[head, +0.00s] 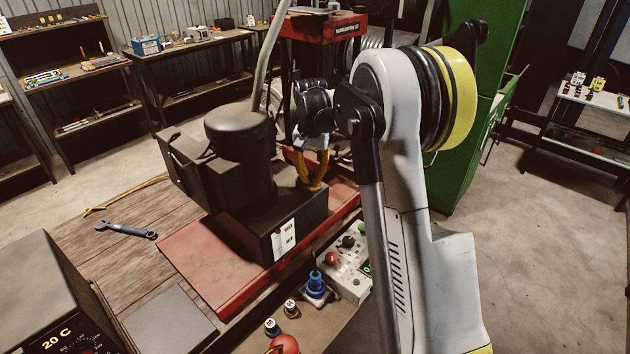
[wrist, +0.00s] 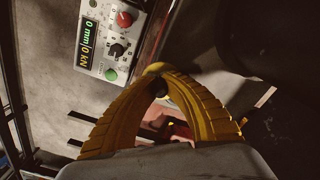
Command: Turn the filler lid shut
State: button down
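The dark power unit (head: 240,150) has a round motor on top of a box-shaped tank (head: 287,215) and stands on a red base. My gripper (head: 312,186) points down at the tank's right side. Its two yellow fingers bow outward and come together at their tips, which also show in the wrist view (wrist: 157,72). A small dark part (wrist: 160,90) shows just inside the tips, and I cannot tell whether it is the filler lid. I cannot make out the lid clearly in either view. Whether the tips hold anything is also unclear.
The control box (head: 348,268) with red and green buttons stands in front of the tank; it shows at upper left in the wrist view (wrist: 112,35). A blue fitting (head: 317,285) is close by. A wrench (head: 127,230) lies on the wooden bench. The red press (head: 320,30) rises behind.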

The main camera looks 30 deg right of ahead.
jog(key=m, duration=0.2)
jog(key=w+m, duration=0.1)
jog(key=shift+w+a+m, duration=0.15)
jog(key=shift+a+m, duration=0.2)
jog(key=shift+m, duration=0.05)
jog(key=shift+w+a+r+m+b, duration=0.1)
jog(key=shift+w+m+b, duration=0.15)
jog(key=shift+m, duration=0.65)
jog(key=shift+w+m+b, duration=0.1)
jog(key=shift+w+m, duration=0.25)
jog(key=shift+m, duration=0.55)
jog(key=c, duration=1.3)
grip_release()
jog(key=shift+c, duration=0.2)
jog(key=shift+s, duration=0.1)
